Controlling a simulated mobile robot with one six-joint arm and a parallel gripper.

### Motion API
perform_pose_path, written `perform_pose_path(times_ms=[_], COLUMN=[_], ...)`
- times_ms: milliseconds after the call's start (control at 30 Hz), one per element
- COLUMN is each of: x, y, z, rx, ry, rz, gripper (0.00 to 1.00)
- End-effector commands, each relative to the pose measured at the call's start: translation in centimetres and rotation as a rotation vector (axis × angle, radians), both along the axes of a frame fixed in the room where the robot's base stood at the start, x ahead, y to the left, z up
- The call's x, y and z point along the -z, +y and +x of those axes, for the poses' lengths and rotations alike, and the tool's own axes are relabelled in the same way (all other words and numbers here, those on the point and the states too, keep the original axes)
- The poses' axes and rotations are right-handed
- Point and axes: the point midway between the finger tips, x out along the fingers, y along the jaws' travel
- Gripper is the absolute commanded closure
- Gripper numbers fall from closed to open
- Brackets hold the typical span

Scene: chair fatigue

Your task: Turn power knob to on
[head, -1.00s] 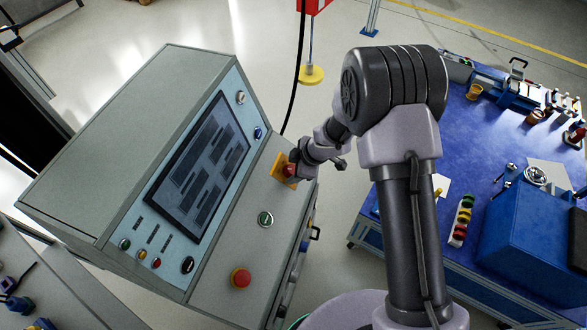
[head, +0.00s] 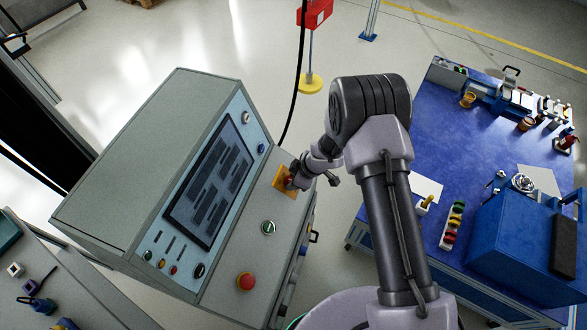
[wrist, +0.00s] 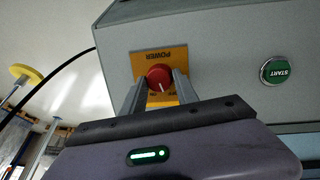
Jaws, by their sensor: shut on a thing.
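The power knob (wrist: 159,78) is red and round with a white pointer line. It sits on a yellow-orange plate (wrist: 150,61) marked POWER, upside down in the wrist view. My gripper (wrist: 158,85) has one finger on each side of the knob and is shut on it. In the head view my gripper (head: 291,182) reaches the yellow plate (head: 280,176) on the sloped front of the grey console (head: 135,165), and it covers much of the knob. The pointer's exact setting is hard to read.
A green START button (wrist: 278,71) is beside the knob and also shows in the head view (head: 268,228). A red stop button (head: 246,282) is lower on the console. A screen (head: 210,180) is on the panel. A blue workbench (head: 430,130) with tools stands at right.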

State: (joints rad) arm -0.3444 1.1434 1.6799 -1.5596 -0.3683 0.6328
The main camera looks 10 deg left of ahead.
Motion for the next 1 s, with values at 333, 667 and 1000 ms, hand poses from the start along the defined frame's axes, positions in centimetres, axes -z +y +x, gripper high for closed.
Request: perform_pose_path(times_ms=[333, 667, 1000], x=[-0.6, 0.0, 0.0], y=[0.0, 0.1, 0.0], z=[0.1, 0.4, 0.4], rx=[0.269, 0.503, 0.652], ry=[0.175, 0.322, 0.420], rz=[0.022, 0.042, 0.054], gripper=[1.00, 1.00, 1.00])
